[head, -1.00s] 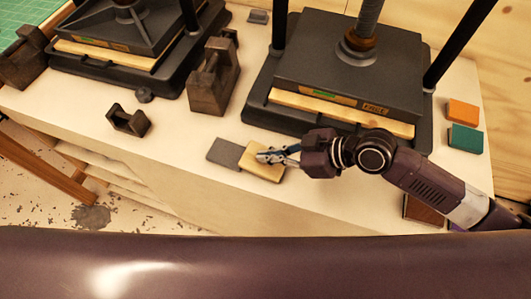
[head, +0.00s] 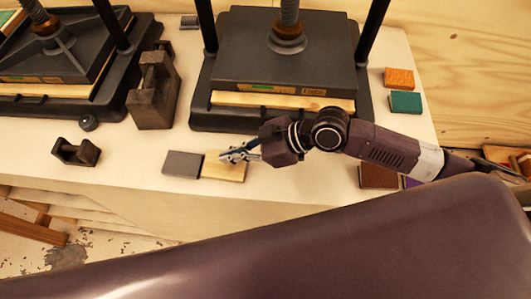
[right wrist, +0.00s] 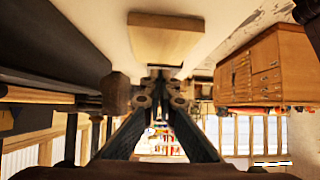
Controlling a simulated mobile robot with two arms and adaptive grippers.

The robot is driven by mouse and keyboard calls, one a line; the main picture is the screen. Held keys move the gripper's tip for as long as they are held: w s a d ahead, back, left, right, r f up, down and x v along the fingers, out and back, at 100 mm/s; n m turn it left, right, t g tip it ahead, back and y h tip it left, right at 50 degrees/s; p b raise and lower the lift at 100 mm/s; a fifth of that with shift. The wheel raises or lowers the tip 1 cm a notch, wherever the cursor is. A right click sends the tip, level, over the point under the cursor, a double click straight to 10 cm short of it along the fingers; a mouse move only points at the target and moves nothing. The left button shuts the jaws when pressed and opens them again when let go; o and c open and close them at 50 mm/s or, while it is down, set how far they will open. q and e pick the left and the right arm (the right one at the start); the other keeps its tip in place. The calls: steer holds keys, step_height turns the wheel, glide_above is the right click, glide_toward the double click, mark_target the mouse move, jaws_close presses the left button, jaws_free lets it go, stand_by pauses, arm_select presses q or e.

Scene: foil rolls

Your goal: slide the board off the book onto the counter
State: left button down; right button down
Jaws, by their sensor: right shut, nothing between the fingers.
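The board (head: 224,172) is a pale wooden slab on the counter (head: 130,181), in the middle of the head view. The grey book (head: 182,164) lies flat directly to its left, their edges meeting; I cannot tell whether the board still overlaps it. The board also shows at the top of the right wrist view (right wrist: 168,40). My right gripper (head: 229,156) is shut and empty, its fingertips over the board's far part, at or just above its surface; contact is unclear. Its fingers also show in the wrist view (right wrist: 163,88). My left gripper is not in view.
A black press (head: 279,50) stands behind the board, another (head: 55,70) at the left. Dark iron weights (head: 154,95) (head: 77,152) stand left of the book. Orange (head: 399,77) and teal (head: 405,103) blocks and a brown book (head: 378,176) lie right. The front edge is close.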

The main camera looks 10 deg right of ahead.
steer(key=shift+s+d+f+b, duration=0.1)
steer(key=shift+d+f+b, duration=0.05)
steer(key=shift+d+b, duration=0.3)
steer(key=shift+s+d+f+b, duration=0.1)
steer(key=shift+d+b, duration=0.2)
steer(key=shift+d, duration=0.25)
steer(key=s+d+b, duration=0.1)
steer(key=d, duration=0.1)
steer(key=d+b, duration=0.1)
steer(key=d, duration=0.2)
steer(key=s+d+b, duration=0.1)
steer(key=d+b, duration=0.1)
steer(key=d, duration=0.1)
steer(key=shift+s, duration=0.35)
steer(key=shift+s+d+r+b, duration=0.15)
steer(key=shift+d, duration=0.25)
steer(key=shift+s+d+r+b, duration=0.15)
steer(key=shift+d, duration=0.2)
